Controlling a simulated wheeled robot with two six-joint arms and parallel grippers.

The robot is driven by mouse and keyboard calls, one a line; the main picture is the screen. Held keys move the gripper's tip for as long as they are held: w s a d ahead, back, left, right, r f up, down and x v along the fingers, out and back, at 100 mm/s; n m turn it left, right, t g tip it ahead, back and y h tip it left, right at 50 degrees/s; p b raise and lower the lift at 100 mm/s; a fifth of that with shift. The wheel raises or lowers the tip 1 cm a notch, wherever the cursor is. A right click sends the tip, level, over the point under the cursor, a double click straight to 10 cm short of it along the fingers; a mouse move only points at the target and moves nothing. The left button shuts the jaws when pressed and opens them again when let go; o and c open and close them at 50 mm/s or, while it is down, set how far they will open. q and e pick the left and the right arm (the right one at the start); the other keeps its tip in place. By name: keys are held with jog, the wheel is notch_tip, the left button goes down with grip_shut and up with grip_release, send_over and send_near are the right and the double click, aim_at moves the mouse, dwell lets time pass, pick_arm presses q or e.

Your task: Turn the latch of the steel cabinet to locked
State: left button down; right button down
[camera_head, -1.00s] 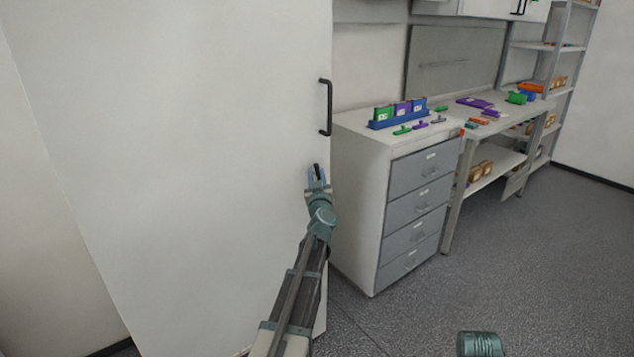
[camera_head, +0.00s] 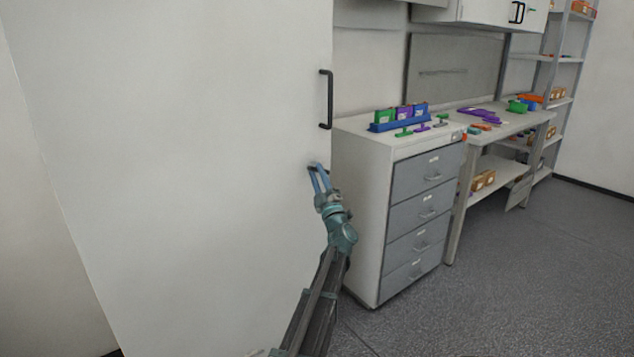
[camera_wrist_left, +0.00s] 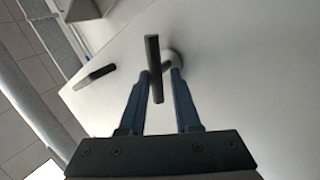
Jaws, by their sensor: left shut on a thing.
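The tall pale steel cabinet (camera_head: 190,150) fills the left of the head view, with a black bar handle (camera_head: 328,100) near its door's right edge. Below the handle, my left gripper (camera_head: 318,172) reaches up to the small dark latch (camera_head: 311,168), which its fingers mostly hide. In the left wrist view the latch (camera_wrist_left: 154,60) is a dark lever lying between the two blue fingers of my left gripper (camera_wrist_left: 162,78), which is shut on it. A round base shows beside the lever. The latch's exact angle on the door is hard to tell. My right gripper is out of view.
A drawer cabinet (camera_head: 362,190) stands close to the right of the steel cabinet, with a blue rack (camera_head: 400,123) on top. A workbench (camera_head: 510,127) and metal shelves (camera_head: 562,80) stand farther right. The grey floor (camera_head: 530,280) at the lower right is clear.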

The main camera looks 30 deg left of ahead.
pick_arm(q)
jog(key=shift+w+f+n+g+y+b, duration=0.1)
jog(key=shift+w+n+g+y+b, duration=0.1)
jog(key=shift+n+g+y, duration=0.9)
jog(key=shift+w+n+g+y+b, duration=0.2)
jog(key=shift+n+g, duration=0.45)
jog(key=shift+n, duration=1.05)
jog(key=shift+f+n+g+y+b, duration=0.1)
jog(key=shift+n+g+y+b, duration=0.15)
jog(key=shift+n+g+y, duration=0.85)
jog(key=shift+n+h, duration=0.4)
jog(key=shift+n, duration=0.3)
jog(key=c, duration=0.9)
grip_release()
jog(key=shift+s, duration=0.1)
